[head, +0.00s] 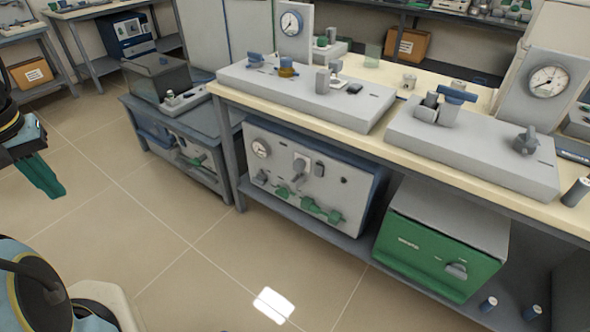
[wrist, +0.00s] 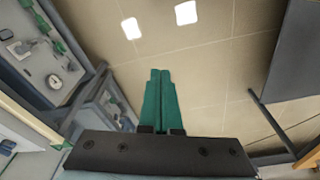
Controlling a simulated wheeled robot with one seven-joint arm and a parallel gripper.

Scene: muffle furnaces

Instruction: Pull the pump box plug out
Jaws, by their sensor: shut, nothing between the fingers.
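The pump box (head: 270,190) is a light grey box with dark blue sides on the low shelf under the long bench. Its front has a round gauge, several green handles and a pale grey plug-like piece (head: 300,164) that appears seated in the panel. In the wrist view the pump box (wrist: 28,62) shows at the upper left, turned over, with its gauge and green handles. My gripper (head: 58,191) is at the left of the head view, well away from the box over open floor. Its green fingers (wrist: 160,75) are together and empty in the wrist view.
A green-fronted box (head: 430,262) sits right of the pump box on the same shelf. A low table (head: 215,118) with another panel box beneath stands to the left. The bench top (head: 398,112) overhangs the shelf. The tiled floor (head: 170,255) in front is clear.

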